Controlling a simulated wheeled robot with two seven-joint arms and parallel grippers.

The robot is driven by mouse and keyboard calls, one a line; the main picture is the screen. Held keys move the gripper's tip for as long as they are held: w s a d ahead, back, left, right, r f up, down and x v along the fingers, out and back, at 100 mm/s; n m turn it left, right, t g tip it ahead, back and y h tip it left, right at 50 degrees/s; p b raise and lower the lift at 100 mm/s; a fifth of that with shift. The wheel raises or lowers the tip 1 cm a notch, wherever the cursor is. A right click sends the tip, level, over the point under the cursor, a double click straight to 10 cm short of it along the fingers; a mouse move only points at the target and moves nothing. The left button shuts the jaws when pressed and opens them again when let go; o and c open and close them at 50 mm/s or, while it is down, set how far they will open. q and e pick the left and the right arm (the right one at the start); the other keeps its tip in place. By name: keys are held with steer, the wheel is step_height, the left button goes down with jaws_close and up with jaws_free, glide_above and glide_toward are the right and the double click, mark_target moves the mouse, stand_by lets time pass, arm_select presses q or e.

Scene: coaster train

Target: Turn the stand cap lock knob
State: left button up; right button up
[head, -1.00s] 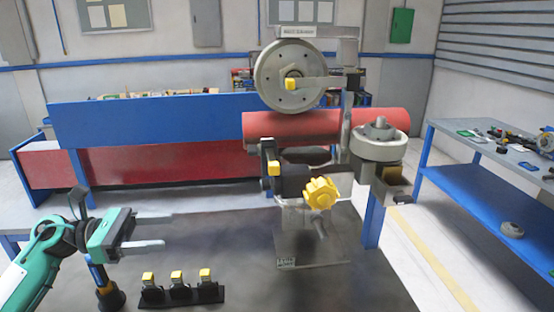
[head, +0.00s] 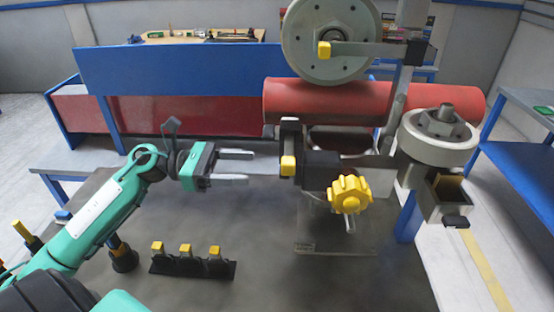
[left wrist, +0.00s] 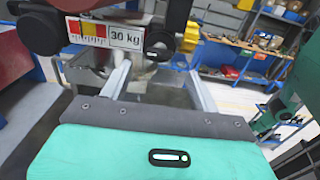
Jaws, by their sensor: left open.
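The yellow lobed knob (head: 349,194) sits on the front of the stand, below the red roller (head: 340,101). It is the likely lock knob. In the left wrist view part of the yellow knob (left wrist: 190,36) shows behind dark parts at the upper right. My left gripper (head: 250,168) is open and empty, to the left of the stand's dark block and apart from the knob. Its two fingers point right, toward the stand. In the left wrist view the open fingers (left wrist: 160,70) sit below a "30 kg" scale label (left wrist: 110,34). My right gripper is not in view.
A grey wheel (head: 330,38) stands above the roller, and a round grey unit (head: 438,136) is at the right. A black rack (head: 190,265) with yellow-topped pieces lies on the dark table. A blue workbench (head: 520,180) is at the right.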

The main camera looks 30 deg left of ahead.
arm_select(q)
steer(key=p+x, duration=0.3)
steer(key=x, duration=0.5)
steer(key=shift+p, duration=0.4)
steer(key=c, duration=1)
